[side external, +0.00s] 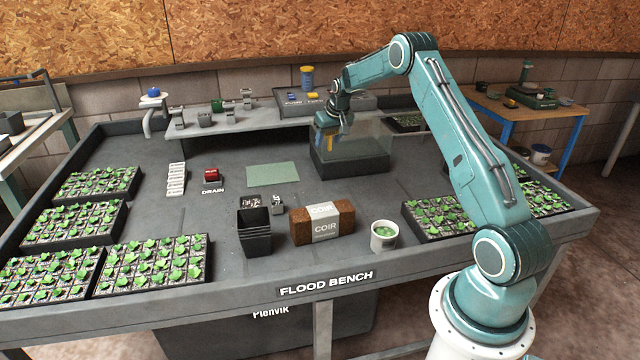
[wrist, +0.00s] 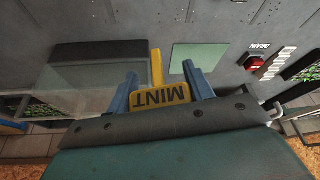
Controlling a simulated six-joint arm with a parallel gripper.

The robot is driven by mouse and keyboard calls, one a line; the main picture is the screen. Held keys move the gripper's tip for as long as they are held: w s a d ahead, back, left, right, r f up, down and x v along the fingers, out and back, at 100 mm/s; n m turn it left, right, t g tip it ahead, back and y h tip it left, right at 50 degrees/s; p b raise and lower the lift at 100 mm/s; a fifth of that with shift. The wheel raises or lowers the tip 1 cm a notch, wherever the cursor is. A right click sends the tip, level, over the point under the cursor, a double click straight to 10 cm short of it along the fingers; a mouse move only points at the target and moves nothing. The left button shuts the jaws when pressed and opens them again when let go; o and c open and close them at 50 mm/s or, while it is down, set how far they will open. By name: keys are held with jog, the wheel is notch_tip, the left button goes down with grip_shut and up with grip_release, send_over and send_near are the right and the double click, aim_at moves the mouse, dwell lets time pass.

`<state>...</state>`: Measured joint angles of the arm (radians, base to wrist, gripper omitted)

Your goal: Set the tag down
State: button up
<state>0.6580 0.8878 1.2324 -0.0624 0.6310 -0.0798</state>
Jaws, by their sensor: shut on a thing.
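My gripper (side external: 331,144) is shut on a yellow tag, which shows clearly in the wrist view (wrist: 161,96). The tag has a wide head with the word MINT in dark letters and a narrow stem that points away from my gripper. The head is between my two blue fingers. In the side view my gripper hangs above or close to a clear-walled box with a dark base (side external: 350,166); the exact gap cannot be told. In the side view the tag is small and mostly hidden by the fingers.
A flat green mat (side external: 272,174) lies left of the box. A red drain switch (side external: 211,174), a black pot stack (side external: 254,238), a coir brick (side external: 301,228) and a white cup (side external: 384,236) stand on the bench. Seedling trays (side external: 155,264) line both sides. The shelf (side external: 240,119) is behind.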

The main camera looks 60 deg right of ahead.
jog(key=w+a+n, duration=0.2)
jog(key=w+a, duration=0.2)
jog(key=w, duration=0.1)
jog(key=f, duration=1.5)
jog(key=shift+s+a+f, duration=0.15)
jog(key=shift+a+f, duration=0.05)
jog(key=shift+f, duration=0.1)
jog(key=shift+f, duration=2.15)
jog(key=shift+f, duration=0.15)
jog(key=o, duration=0.9)
jog(key=shift+o, duration=0.2)
